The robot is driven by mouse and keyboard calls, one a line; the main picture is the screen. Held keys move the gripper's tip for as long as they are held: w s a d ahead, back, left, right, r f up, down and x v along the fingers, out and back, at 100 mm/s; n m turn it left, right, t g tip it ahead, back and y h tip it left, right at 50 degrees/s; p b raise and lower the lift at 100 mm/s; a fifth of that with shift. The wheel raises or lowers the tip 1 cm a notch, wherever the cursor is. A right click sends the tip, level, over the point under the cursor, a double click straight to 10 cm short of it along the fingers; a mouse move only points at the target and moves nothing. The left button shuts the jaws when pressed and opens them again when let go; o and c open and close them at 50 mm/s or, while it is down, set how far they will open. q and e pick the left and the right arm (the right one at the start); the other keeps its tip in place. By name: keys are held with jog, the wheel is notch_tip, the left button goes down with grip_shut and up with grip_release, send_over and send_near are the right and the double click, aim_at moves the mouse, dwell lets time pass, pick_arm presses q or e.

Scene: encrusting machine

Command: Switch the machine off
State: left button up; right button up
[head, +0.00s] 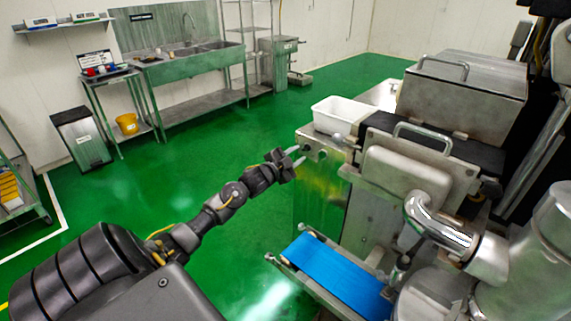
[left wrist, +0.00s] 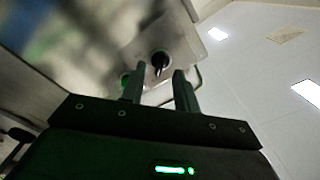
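The encrusting machine (head: 400,185) stands on the right of the head view, a steel body with a control panel (head: 322,146) at its left end. In the left wrist view, a black rotary switch (left wrist: 160,61) sits on the grey panel face, with a green button (left wrist: 125,79) to its left. My left gripper (head: 298,156) is close in front of the panel in the head view. In the left wrist view its two fingers (left wrist: 159,76) are apart, and the switch shows in the gap between them. I cannot tell whether they touch it. My right gripper is not in view.
A white tub (head: 340,114) sits on top of the machine. A blue conveyor belt (head: 338,276) sticks out below. A sink table (head: 195,65), a grey bin (head: 82,138) and a yellow bucket (head: 127,124) stand farther left. The green floor between is clear.

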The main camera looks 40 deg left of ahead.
pick_arm(q)
jog(key=s+b, duration=0.1)
jog(key=s, duration=0.7)
jog(key=shift+b, duration=0.35)
